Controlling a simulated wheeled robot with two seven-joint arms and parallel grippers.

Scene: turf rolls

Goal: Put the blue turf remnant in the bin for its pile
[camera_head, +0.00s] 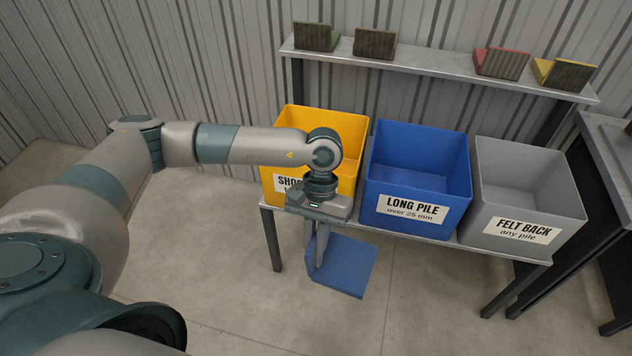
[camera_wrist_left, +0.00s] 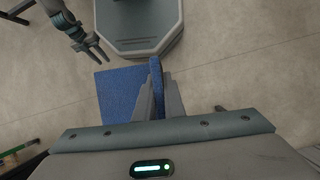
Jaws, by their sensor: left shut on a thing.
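My left gripper (camera_head: 316,265) is shut on the blue turf remnant (camera_head: 348,266), a flat blue piece with a folded-up edge. It hangs in front of the bin stand, below the bin rims. The remnant also shows in the left wrist view (camera_wrist_left: 117,92), with its upright edge between the fingers. The yellow bin (camera_head: 345,125) has a label partly hidden by my arm, starting "SHO". The blue bin (camera_head: 417,180) reads "LONG PILE over 25 mm". The grey bin (camera_head: 530,190) reads "FELT BACK any pile". The bins look empty inside where visible. My right gripper (camera_wrist_left: 98,52) is open and empty.
The bins stand side by side on a metal-legged stand (camera_head: 505,256). A shelf (camera_head: 440,63) behind them carries green, brown, red and yellow folded samples. A dark bench (camera_head: 606,180) stands at the right. The floor in front is clear.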

